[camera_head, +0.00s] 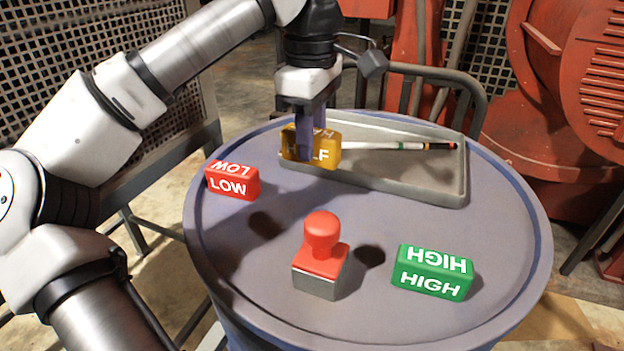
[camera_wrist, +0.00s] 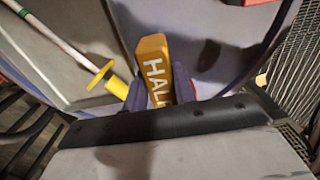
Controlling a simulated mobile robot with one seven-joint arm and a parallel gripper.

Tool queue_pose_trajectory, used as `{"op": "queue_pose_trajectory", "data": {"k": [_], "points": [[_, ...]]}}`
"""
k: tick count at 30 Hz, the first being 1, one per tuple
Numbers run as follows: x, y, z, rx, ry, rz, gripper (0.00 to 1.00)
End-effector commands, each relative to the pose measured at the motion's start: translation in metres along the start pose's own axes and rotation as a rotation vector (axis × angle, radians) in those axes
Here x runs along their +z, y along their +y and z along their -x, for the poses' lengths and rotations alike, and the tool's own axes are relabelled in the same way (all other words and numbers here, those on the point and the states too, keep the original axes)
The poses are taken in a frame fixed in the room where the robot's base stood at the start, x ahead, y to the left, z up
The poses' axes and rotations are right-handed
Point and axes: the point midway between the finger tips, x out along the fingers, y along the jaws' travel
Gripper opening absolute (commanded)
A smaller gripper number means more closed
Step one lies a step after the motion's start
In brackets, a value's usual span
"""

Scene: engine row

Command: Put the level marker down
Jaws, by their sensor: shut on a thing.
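The level marker in my gripper is a yellow block (camera_head: 326,153) with white lettering, partly covered by a finger in the head view. In the wrist view the yellow block (camera_wrist: 154,66) reads "HAL", with the rest hidden. My gripper (camera_head: 312,145) is shut on it at the back left of the round table (camera_head: 225,240), by the left end of the grey tray (camera_head: 375,180). I cannot tell whether the block touches the surface below. A red "LOW" block (camera_head: 231,181) stands at the left, and a green "HIGH" block (camera_head: 433,272) at the front right.
A thin white stick (camera_head: 400,146) with a dark and red end lies in the tray. The table's middle, between the tray and stamp, is clear. A metal rail (camera_head: 440,72) curves behind the table.

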Motion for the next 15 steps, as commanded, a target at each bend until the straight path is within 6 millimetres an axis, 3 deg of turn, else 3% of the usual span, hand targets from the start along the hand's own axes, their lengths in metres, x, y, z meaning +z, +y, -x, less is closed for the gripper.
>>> {"op": "queue_pose_trajectory", "data": {"k": [3,10,15], "points": [[0.000,0.000,-0.016,0.000,0.000,-0.001,0.03],[0.000,0.000,-0.032,0.000,-0.001,0.000,0.03],[0.000,0.000,-0.057,-0.001,-0.001,-0.001,0.03]]}}
